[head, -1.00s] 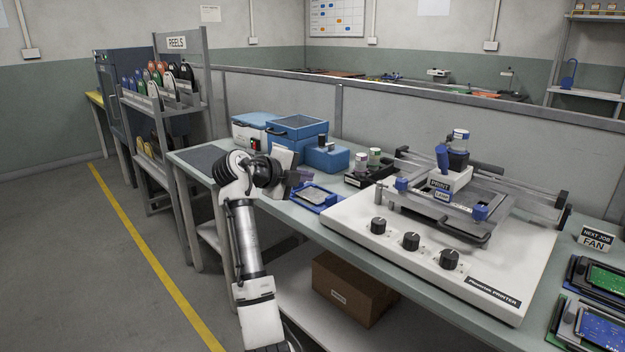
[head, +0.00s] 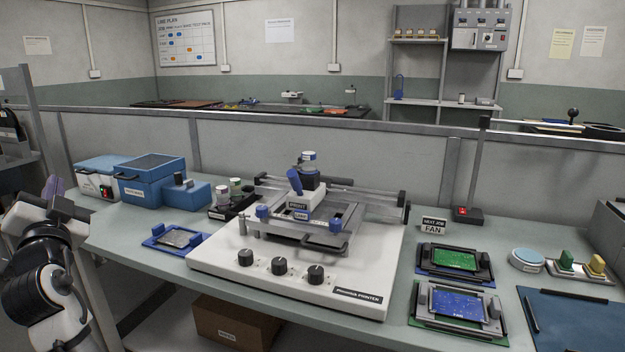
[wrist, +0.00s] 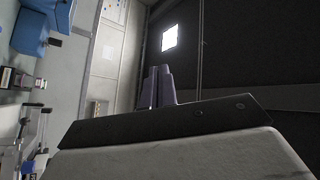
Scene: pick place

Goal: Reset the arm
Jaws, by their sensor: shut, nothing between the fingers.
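My gripper (head: 54,188) is at the left edge of the head view, raised in front of the left end of the bench. Its purple-grey fingers point up and are shut with nothing between them. In the wrist view the two fingers (wrist: 156,88) lie side by side, together, over a dark background with a bright rectangle. My arm is folded at the lower left of the head view, apart from the bench items.
The bench holds a white stencil printer (head: 300,255), blue boxes (head: 152,180), a blue tray (head: 175,238), board holders (head: 455,262) and a blue mat (head: 580,320). A low partition (head: 420,160) runs behind. A cardboard box (head: 235,325) sits below.

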